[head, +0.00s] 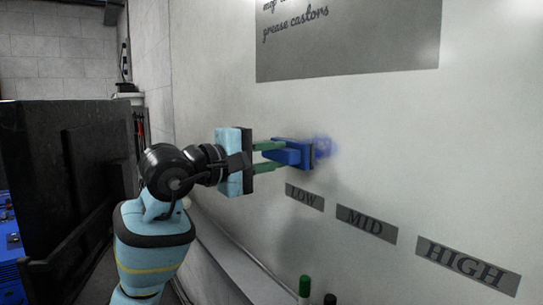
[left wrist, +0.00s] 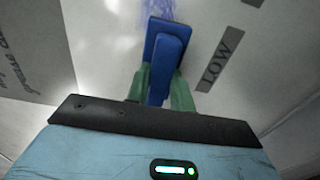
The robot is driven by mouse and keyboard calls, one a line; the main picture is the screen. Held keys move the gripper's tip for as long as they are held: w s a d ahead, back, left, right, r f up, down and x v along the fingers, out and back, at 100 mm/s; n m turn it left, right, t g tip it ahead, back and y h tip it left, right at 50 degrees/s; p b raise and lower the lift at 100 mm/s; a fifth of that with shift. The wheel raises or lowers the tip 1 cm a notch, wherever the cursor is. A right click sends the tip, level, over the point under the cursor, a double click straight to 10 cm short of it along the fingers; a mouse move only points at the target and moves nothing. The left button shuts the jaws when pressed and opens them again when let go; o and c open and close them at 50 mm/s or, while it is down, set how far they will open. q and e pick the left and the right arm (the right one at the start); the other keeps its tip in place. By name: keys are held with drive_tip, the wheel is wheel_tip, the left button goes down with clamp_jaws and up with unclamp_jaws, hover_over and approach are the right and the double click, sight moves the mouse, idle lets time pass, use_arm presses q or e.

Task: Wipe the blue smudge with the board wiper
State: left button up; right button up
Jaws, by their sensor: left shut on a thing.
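The blue smudge (head: 324,148) is on the white board above the LOW label, partly hidden behind the wiper. It also shows in the left wrist view (left wrist: 146,9) just beyond the wiper's far end. The board wiper (head: 292,152) is blue with a dark pad facing the board. My left gripper (head: 268,158) is shut on the wiper's blue handle with its green fingers. The pad is at or very near the board by the smudge's left side; I cannot tell if it touches. In the left wrist view the wiper (left wrist: 166,58) is between the fingers. My right gripper is not in view.
Grey labels LOW (head: 305,197), MID (head: 366,223) and HIGH (head: 467,265) are on the board below. A grey panel with writing (head: 345,50) is above. A green-capped marker (head: 305,287) stands at the bottom. A dark cabinet (head: 60,170) is at left.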

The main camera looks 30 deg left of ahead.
sight(286, 158)
use_arm(q)
drive_tip(key=shift+x, duration=0.95)
idle(0.3)
drive_tip(key=shift+s+d+r, duration=0.1)
drive_tip(key=shift+s+d, duration=0.35)
drive_tip(key=shift+d, duration=0.35)
drive_tip(key=shift+s+d, duration=0.35)
drive_tip(key=shift+d, duration=0.45)
drive_tip(key=shift+s+d, duration=0.25)
drive_tip(key=shift+d, duration=0.55)
drive_tip(key=shift+s+d, duration=0.3)
drive_tip(key=shift+d, duration=0.55)
drive_tip(key=shift+s+d, duration=0.3)
drive_tip(key=shift+d, duration=0.5)
drive_tip(key=shift+s+d, duration=0.35)
drive_tip(key=shift+d, duration=0.5)
drive_tip(key=shift+a, duration=0.1)
